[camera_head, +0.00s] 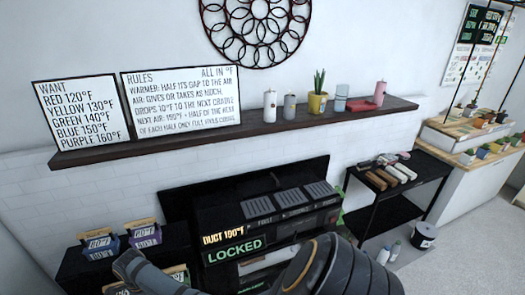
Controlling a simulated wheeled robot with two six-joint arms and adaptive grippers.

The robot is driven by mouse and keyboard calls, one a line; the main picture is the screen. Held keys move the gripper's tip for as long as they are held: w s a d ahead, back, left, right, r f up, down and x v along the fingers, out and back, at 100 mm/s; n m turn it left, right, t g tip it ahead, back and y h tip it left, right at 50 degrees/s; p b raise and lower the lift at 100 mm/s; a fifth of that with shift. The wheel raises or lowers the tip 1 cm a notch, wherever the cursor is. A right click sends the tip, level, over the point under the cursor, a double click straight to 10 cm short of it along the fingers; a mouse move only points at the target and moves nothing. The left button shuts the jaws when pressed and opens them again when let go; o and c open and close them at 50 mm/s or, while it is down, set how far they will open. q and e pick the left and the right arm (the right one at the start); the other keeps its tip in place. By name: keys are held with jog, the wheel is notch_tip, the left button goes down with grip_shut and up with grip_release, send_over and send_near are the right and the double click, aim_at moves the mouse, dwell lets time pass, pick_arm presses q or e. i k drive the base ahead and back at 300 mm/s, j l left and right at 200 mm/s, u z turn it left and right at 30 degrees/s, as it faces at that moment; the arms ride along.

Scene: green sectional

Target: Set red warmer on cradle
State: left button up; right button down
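A black unit (275,195) stands against the wall. Its top has three grey ribbed plates in a row, with small labels in front that are hard to read; these may be the cradles. Its front shows a yellow duct temperature, apparently 190°F, and a green "LOCKED" sign (236,250). At the lower left stand a blue warmer (101,249) marked about 80°F and a purple warmer (145,240) marked about 60°F. More tagged pieces beside them are mostly hidden by my arm. I cannot identify a red warmer. Only arm links of mine show; neither gripper's fingers are visible.
Signs on the dark wall shelf (240,130) list WANT values (red 120°F) and rules (182,103). Candles, a potted plant (317,100) and a red block (361,105) share the shelf. A black cart (395,205) with rolled items and a bucket (423,236) stand right.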

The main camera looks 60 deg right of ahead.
aim_at(290, 198)
jog(key=k+l+z, duration=0.15)
jog(key=l, duration=0.4)
jog(key=l+z, duration=0.15)
jog(key=l, duration=0.4)
jog(key=k+l+z, duration=0.2)
jog(key=l, duration=0.35)
jog(key=i, duration=0.1)
